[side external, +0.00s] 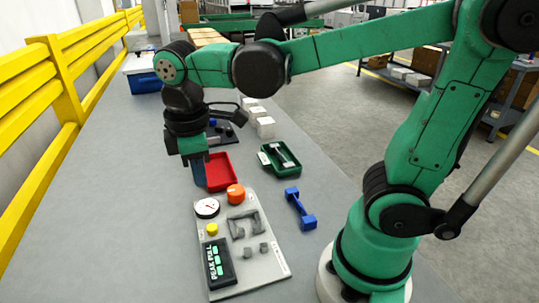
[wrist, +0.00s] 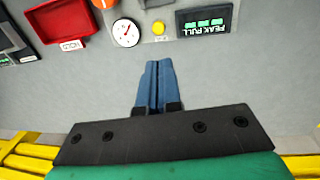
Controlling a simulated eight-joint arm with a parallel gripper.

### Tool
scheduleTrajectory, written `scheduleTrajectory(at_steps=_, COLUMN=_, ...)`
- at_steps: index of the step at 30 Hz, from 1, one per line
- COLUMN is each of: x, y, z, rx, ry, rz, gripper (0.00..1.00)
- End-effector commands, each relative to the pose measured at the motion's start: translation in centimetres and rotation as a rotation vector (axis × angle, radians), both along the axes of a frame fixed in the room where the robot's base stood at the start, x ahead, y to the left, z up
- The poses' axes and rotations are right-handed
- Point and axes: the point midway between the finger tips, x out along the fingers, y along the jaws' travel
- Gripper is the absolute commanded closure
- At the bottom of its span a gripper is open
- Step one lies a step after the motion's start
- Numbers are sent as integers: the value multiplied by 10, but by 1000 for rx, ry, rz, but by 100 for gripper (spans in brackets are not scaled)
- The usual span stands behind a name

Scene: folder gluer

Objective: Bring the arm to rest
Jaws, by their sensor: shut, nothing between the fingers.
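My gripper (side external: 199,183) hangs from my green arm, fingers pointing down, over the grey table (side external: 120,220). In the wrist view its two blue fingers (wrist: 158,68) are pressed together with nothing between them. In the side view it is in front of the left edge of the red tray (side external: 218,172); the height of the fingertips above the table is hard to tell. The grey test panel (side external: 262,270) is nearby, with a white dial (side external: 207,208), an orange knob (side external: 236,194), a yellow button (side external: 212,229) and a display (side external: 219,262) reading PEAK PULL.
A green tray (side external: 266,160) with a tool in it and a blue dumbbell-shaped piece (side external: 300,208) lie right of the panel. White boxes (side external: 265,127) stand farther back. A yellow rail (side external: 45,120) runs along the left. The table's left front is bare.

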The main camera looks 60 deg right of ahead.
Motion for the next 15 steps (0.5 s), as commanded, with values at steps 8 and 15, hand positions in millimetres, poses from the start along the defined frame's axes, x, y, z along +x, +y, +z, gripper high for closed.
scheduleTrajectory(at_steps=8, x=0, y=0, z=0, rx=0, ry=0, rz=0, gripper=100)
scheduleTrajectory(at_steps=15, x=-2, y=-3, z=-1, rx=19, ry=-43, rz=-54, gripper=100)
